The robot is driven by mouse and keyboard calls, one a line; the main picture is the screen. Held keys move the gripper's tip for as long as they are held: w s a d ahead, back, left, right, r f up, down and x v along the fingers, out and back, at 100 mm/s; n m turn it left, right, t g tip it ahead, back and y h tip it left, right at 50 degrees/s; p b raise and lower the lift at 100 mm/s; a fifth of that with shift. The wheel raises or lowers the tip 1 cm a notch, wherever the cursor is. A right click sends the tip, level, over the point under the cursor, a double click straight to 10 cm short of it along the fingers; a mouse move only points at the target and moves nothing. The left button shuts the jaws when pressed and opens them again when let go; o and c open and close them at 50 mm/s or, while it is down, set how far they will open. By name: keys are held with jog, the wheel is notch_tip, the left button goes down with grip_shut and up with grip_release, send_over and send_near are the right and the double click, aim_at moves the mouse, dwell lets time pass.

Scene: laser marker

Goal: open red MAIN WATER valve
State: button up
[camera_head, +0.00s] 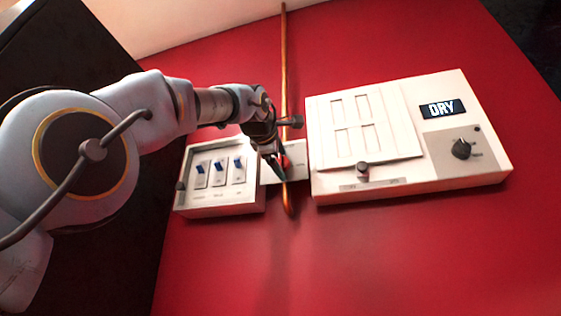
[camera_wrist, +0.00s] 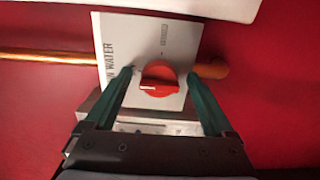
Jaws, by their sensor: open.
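The red valve knob (camera_wrist: 159,78) is round with a raised grip and a pale pointer line, in front of a white plate (camera_wrist: 170,35) lettered "WATER". In the wrist view my gripper (camera_wrist: 162,80) is open, with one green finger on each side of the knob. A gap shows between each finger and the knob, so it is not clamped. In the head view the knob (camera_head: 284,161) is a small red patch, partly hidden by my gripper (camera_head: 277,165). How near the fingertips are to the plate is hard to tell.
A copper pipe (camera_head: 283,60) runs behind the plate. A white box with blue switches (camera_head: 219,170) stands to the left. A larger white panel (camera_head: 440,150) with a "DRY" display (camera_head: 442,109) and a black knob (camera_head: 461,149) stands close on the right. The red surface (camera_head: 390,250) below is clear.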

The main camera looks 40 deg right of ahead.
jog(key=b+v, duration=0.4)
jog(key=v, duration=0.7)
jog(key=shift+b, duration=0.4)
jog(key=shift+f, duration=0.1)
